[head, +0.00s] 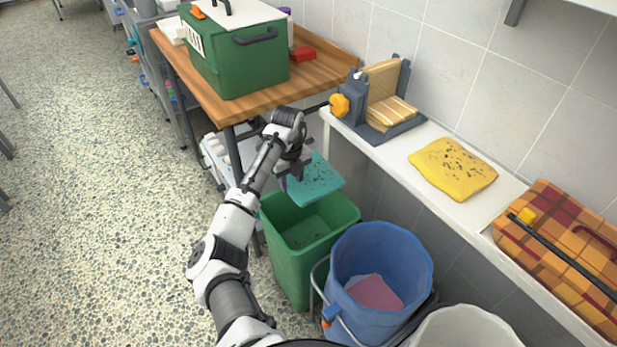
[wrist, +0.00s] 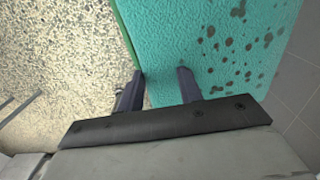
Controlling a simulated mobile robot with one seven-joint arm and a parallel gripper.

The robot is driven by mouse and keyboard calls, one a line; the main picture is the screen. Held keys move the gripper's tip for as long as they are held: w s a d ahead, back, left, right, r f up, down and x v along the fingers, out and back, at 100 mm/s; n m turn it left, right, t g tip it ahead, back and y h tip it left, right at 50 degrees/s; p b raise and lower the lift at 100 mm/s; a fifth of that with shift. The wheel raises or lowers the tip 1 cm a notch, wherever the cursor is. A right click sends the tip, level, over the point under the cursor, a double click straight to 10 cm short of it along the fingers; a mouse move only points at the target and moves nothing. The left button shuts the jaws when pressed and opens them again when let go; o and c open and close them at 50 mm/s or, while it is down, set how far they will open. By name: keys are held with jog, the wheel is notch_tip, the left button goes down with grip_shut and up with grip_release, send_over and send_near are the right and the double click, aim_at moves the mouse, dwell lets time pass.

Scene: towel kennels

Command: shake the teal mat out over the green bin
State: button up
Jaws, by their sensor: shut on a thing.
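The teal mat (head: 318,181) is a small flat pad with dark specks, held roughly level above the green bin (head: 351,216). In the wrist view the teal mat (wrist: 225,50) shows dark spots on its right side. My gripper (head: 291,166) is shut on the mat's near left edge, and in the wrist view its two fingers (wrist: 162,85) meet that edge. The green bin is open at the top, with some dark specks visible inside. The mat hides part of its far rim.
A blue bucket (head: 416,243) holding a pink cloth (head: 377,293) stands right of the bin. A white shelf (head: 384,149) carries a yellow speckled mat (head: 453,168), a grey wringer (head: 349,96) and a plaid bag (head: 560,225). A wooden table (head: 212,100) with a green box (head: 238,62) is behind.

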notch_tip(320, 180, up, 6)
jog(key=shift+w+r, duration=0.1)
jog(key=f, duration=0.6)
jog(key=shift+s+f, duration=0.15)
jog(key=shift+s, duration=0.15)
jog(key=r, duration=0.4)
jog(key=shift+w, duration=0.3)
jog(key=shift+r, duration=0.35)
jog(key=f, duration=0.5)
jog(key=shift+s, duration=0.3)
jog(key=shift+w, duration=0.25)
jog(key=shift+r, duration=0.15)
jog(key=shift+s, duration=0.1)
